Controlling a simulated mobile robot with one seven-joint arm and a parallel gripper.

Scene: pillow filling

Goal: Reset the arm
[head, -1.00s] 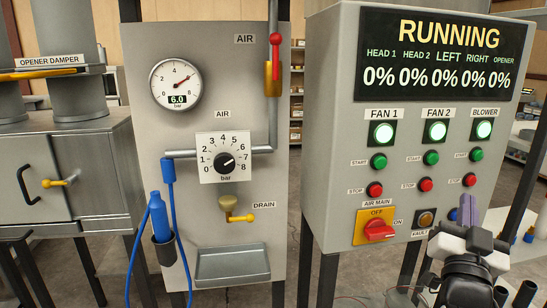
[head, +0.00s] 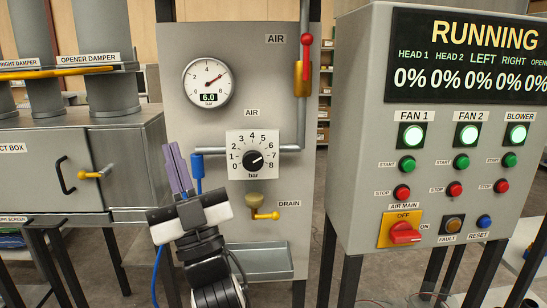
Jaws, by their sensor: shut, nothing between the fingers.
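My gripper (head: 176,158), with purple fingers and a black and white body, points up in the head view. Its fingers are together with nothing between them. It appears in front of the left part of the grey air panel (head: 235,108), left of the pressure dial (head: 253,154). I cannot tell how far it is from the panel. My arm covers the spot where the blue bottle-shaped tool hung; part of the blue hose (head: 197,172) shows beside the fingers.
The control box (head: 362,180) at right reads RUNNING, with its green lamps lit. A drain valve (head: 266,215) and a metal tray (head: 262,262) are near my arm. A grey cabinet (head: 85,170) with damper pipes stands at left. A gap separates the panel and control box.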

